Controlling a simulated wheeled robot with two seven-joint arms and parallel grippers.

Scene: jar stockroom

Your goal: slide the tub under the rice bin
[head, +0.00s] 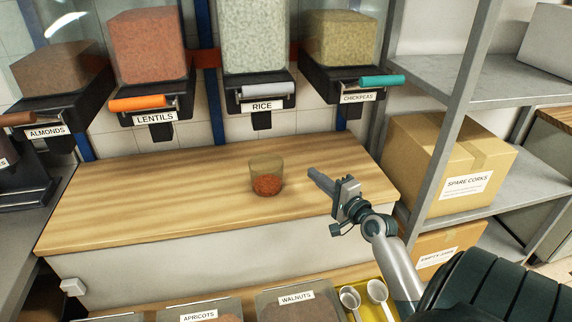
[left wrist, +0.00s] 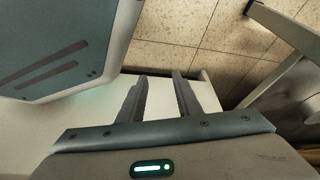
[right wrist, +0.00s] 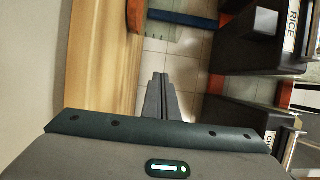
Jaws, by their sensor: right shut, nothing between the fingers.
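The tub (head: 266,176) is a small clear cup with reddish-orange contents, upright on the wooden counter. The rice bin (head: 255,40) hangs on the wall behind, with a grey handle and a RICE label. In the head view the tub shows below its spout; I cannot tell how far in front it stands. My right gripper (head: 313,174) is shut and empty, to the right of the tub and apart from it. The right wrist view shows the closed fingers (right wrist: 160,92) and part of the tub (right wrist: 158,30) at the top. My left gripper (left wrist: 158,88) is open and empty, outside the head view.
Lentils (head: 147,50) and chickpeas (head: 341,45) bins flank the rice bin. The wooden counter (head: 150,190) is clear around the tub. A grey shelf rack (head: 440,150) with a spare corks box (head: 445,160) stands right.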

